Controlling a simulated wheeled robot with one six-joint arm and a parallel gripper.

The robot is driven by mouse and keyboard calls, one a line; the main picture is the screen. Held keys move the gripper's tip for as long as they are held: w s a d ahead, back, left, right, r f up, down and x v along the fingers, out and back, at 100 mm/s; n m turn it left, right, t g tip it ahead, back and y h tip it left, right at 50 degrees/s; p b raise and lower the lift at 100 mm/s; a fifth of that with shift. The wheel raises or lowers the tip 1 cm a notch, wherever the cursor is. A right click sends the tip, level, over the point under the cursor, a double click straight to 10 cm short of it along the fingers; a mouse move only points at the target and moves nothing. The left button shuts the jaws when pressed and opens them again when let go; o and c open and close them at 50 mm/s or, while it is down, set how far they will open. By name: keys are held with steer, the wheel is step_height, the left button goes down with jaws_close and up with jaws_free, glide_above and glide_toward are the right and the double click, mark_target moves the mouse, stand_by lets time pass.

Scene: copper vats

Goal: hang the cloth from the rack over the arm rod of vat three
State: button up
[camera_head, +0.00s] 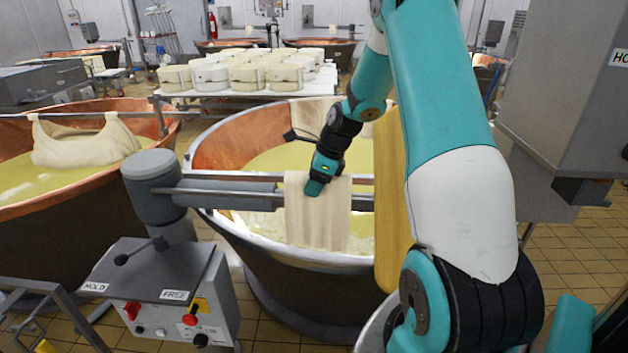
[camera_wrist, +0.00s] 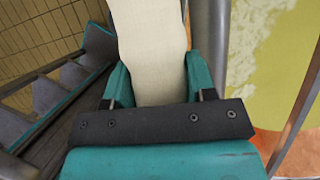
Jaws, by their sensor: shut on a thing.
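My gripper (camera_head: 316,188) is shut on a cream cloth (camera_head: 318,225) near its top, above the middle vat. In the wrist view my gripper (camera_wrist: 158,85) has the cloth (camera_wrist: 152,30) between its two teal fingers. The cloth hangs down in front of the grey arm rod (camera_head: 232,198) and hides part of it. I cannot tell whether it rests on the rod. The copper vat (camera_head: 222,150) holds yellow liquid. A grey bar (camera_wrist: 208,40) runs beside the cloth in the wrist view. No vat number is readable.
A control box (camera_head: 165,290) with HOLD and FREE labels stands front left. The left vat (camera_head: 140,107) has a draped cloth (camera_head: 85,142). White cheese blocks (camera_head: 250,72) stand behind.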

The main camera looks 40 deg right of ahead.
steer(key=shift+f+b, duration=1.05)
steer(key=shift+f, duration=1.45)
steer(key=o, duration=1.3)
steer(key=shift+o, duration=0.2)
steer(key=b+v, duration=0.2)
steer(key=v, duration=1.5)
steer(key=shift+s+r, duration=0.15)
steer(key=shift+r, duration=0.05)
